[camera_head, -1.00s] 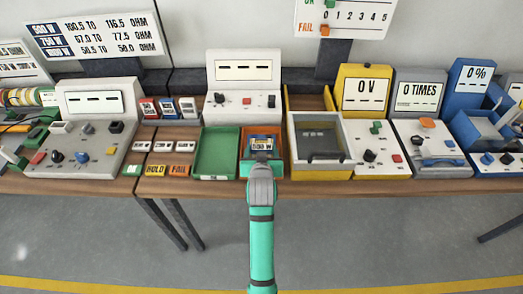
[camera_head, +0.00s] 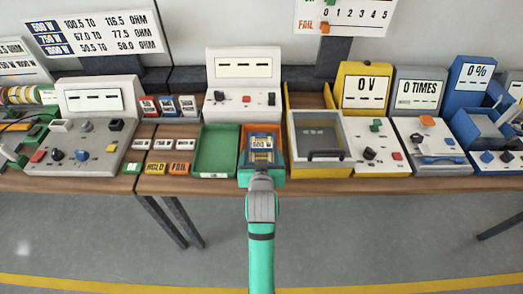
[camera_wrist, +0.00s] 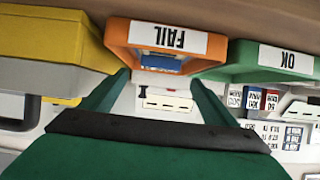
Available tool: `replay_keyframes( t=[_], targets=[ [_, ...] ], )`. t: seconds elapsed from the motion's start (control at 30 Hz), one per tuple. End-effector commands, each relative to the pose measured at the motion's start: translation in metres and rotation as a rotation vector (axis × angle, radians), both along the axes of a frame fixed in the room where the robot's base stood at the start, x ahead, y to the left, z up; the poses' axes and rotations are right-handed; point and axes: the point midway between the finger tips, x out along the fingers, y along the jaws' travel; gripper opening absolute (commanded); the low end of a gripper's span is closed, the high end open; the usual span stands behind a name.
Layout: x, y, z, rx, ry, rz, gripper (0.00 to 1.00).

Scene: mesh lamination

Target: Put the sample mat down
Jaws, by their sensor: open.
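The sample mat (camera_head: 262,147), with a blue and white label reading a number of W, lies inside the orange FAIL tray (camera_head: 245,160). In the wrist view the orange tray (camera_wrist: 120,35) carries a FAIL label, and a blue part of the mat (camera_wrist: 160,63) shows inside it. My gripper (camera_head: 260,179) is at the tray's front edge in the head view, apart from the mat. In the wrist view my gripper (camera_wrist: 160,85) has its two green fingers spread, with nothing between them.
The green OK tray (camera_head: 216,168) stands just left of the orange tray. A white meter (camera_head: 243,85) stands behind. The floor in front is clear.

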Motion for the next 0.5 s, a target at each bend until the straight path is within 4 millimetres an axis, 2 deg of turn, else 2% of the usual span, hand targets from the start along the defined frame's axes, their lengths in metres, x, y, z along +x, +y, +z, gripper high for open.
replay_keyframes(
  t=[0.2, 0.37, 0.5],
  targets=[
    [-0.034, 0.000, 0.016, 0.000, 0.000, 0.000, 0.81],
    [-0.046, 0.000, 0.022, 0.000, 0.000, 0.000, 0.81],
    [-0.055, 0.001, 0.015, 0.001, 0.000, 0.000, 0.81]
  ],
)
